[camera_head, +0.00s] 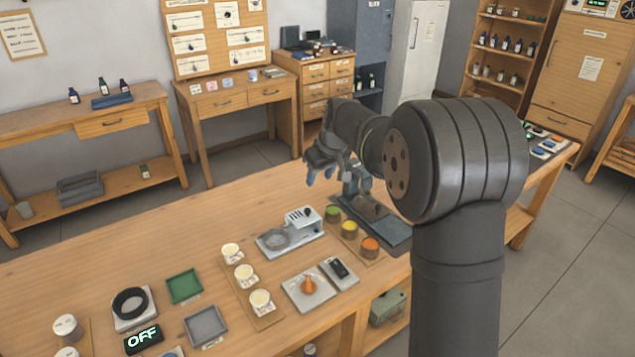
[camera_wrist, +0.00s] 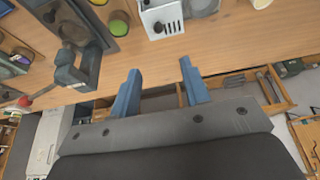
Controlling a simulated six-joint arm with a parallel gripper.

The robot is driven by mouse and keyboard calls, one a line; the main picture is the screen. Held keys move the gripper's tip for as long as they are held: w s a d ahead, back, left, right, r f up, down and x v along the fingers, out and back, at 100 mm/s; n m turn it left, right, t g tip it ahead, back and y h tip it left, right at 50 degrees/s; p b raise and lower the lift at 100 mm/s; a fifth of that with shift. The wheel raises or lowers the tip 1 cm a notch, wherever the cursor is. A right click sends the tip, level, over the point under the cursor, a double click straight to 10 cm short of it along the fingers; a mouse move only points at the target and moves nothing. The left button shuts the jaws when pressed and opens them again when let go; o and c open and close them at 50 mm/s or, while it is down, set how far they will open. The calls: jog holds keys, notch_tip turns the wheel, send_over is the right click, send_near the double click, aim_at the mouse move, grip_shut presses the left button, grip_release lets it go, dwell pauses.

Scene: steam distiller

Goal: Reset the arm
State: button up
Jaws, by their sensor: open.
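My gripper (camera_head: 322,172) is raised above the far part of the wooden bench, left of my dark arm in the head view. In the wrist view the blue fingers of my gripper (camera_wrist: 160,88) are spread wide apart with nothing between them. Past the fingertips lie the bench top and its edge. The distiller cannot be named for certain; a grey-white device with a round dish (camera_head: 290,235) stands on the bench below my gripper. My arm hides part of the bench's right side.
Green, yellow and orange-topped jars (camera_head: 349,229) stand near a dark tray (camera_head: 385,228). An orange-knobbed plate (camera_head: 308,286), cream cups (camera_head: 244,272), a green tray (camera_head: 184,286), a grey tray (camera_head: 205,325) and an "OFF" display (camera_head: 143,339) occupy the bench. Its far left surface is clear.

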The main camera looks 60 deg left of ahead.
aim_at(306, 210)
dwell(0.3)
jog(key=x, duration=1.7)
jog(key=shift+a+f, duration=0.1)
jog(key=v, duration=1.7)
jog(key=shift+x, duration=8.6)
jog(key=shift+s, duration=0.3)
